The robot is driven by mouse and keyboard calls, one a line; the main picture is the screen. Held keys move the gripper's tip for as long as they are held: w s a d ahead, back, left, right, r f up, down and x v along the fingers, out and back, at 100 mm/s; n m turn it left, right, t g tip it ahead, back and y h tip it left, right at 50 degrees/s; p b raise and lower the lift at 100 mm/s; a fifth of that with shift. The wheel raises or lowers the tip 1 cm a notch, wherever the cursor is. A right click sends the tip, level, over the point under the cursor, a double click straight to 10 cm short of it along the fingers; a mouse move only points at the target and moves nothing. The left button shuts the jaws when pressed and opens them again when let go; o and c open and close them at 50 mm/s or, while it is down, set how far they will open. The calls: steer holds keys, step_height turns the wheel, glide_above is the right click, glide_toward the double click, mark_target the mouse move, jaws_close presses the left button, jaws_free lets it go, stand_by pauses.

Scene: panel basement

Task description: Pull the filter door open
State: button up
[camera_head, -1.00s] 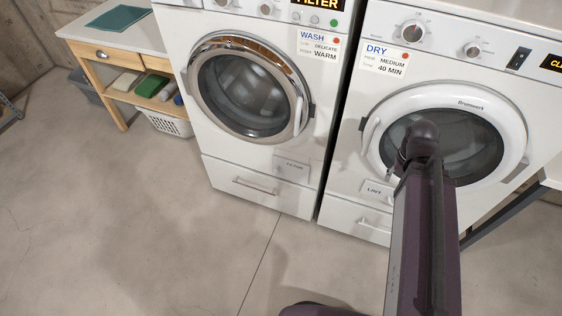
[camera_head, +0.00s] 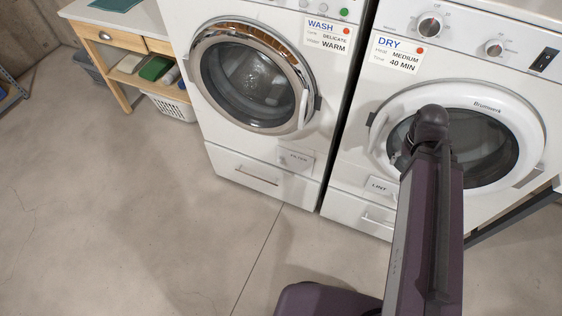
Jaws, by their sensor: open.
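The filter door (camera_head: 296,161) is a small light panel with a grey "FILTER" label at the lower right front of the white washer (camera_head: 228,147). It looks shut, flush with the front. A drawer with a bar handle (camera_head: 257,175) is to its left and below. My arm rises at the right, in front of the dryer, and hides part of the dryer's door and front. My gripper itself is not in view.
The white dryer (camera_head: 340,160) stands right of the washer, with a narrow gap between; its lint panel (camera_head: 381,187) is partly behind my arm. A wooden table (camera_head: 140,45) and white basket (camera_head: 170,108) stand at left. The concrete floor (camera_head: 150,220) in front is clear.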

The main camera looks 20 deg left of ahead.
step_height(320, 180, down, 31)
steer(key=b, duration=3.1)
steer(key=t+h+b, duration=0.2)
steer(key=t+b, duration=1.1)
steer(key=b, duration=0.8)
glide_toward(279, 162)
steer(key=s, duration=0.3)
steer(key=shift+a+r+n, duration=0.25)
steer(key=shift+r+n, duration=0.05)
steer(key=shift+n, duration=0.1)
steer(key=shift+w, duration=0.15)
steer(key=b+x, duration=0.5)
steer(key=x, duration=0.8)
steer(key=shift+w+d, duration=0.2)
steer(key=shift+w, duration=0.15)
